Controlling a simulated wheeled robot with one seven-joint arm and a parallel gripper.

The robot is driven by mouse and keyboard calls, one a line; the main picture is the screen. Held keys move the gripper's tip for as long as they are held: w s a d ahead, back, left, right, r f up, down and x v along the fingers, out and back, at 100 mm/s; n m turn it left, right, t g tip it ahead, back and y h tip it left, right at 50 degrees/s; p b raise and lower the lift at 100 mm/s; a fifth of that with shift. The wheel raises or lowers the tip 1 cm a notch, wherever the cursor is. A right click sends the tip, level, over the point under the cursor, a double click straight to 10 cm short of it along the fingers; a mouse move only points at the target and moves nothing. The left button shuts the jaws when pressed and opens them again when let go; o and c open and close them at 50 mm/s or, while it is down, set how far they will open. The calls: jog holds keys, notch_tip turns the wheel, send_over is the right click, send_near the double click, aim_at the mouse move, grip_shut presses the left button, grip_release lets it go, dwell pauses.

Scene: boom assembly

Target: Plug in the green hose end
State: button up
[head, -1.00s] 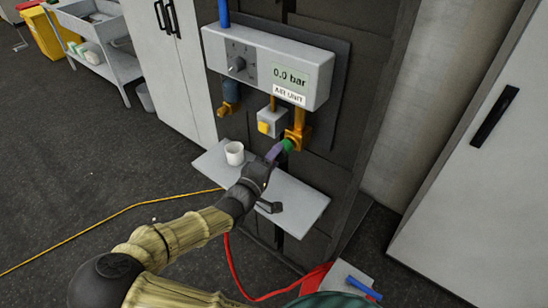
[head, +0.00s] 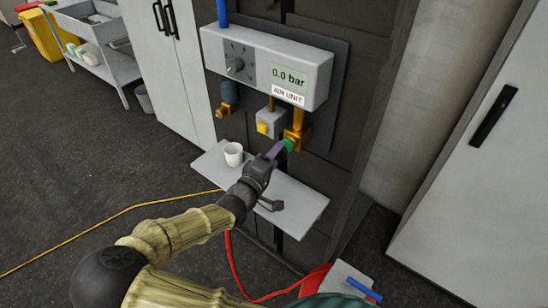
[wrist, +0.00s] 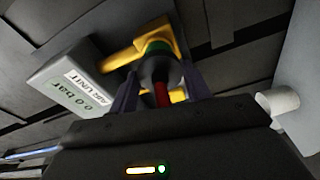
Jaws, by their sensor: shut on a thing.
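The green hose end (head: 288,145) is at the mouth of the brass outlet (head: 297,136) below the air unit's right side. In the wrist view its green ring (wrist: 158,47) meets the yellow brass fitting (wrist: 150,36), with a dark collar and red hose behind it. I cannot tell how deeply it is seated. My gripper (head: 276,152) is shut on the hose end, one finger on each side of it; the fingers also show in the wrist view (wrist: 160,75). The air unit (head: 265,65) reads 0.0 bar.
A small box with a yellow button (head: 263,128) is left of the outlet. Another brass fitting (head: 226,109) is farther left. A white cup (head: 234,154) stands on the shelf (head: 300,205) below my gripper. The red hose (head: 232,265) hangs below the shelf.

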jog(key=shift+d, duration=0.1)
jog(key=o, duration=1)
jog(key=b+v, duration=0.3)
jog(key=v, duration=1.4)
jog(key=shift+s, duration=0.1)
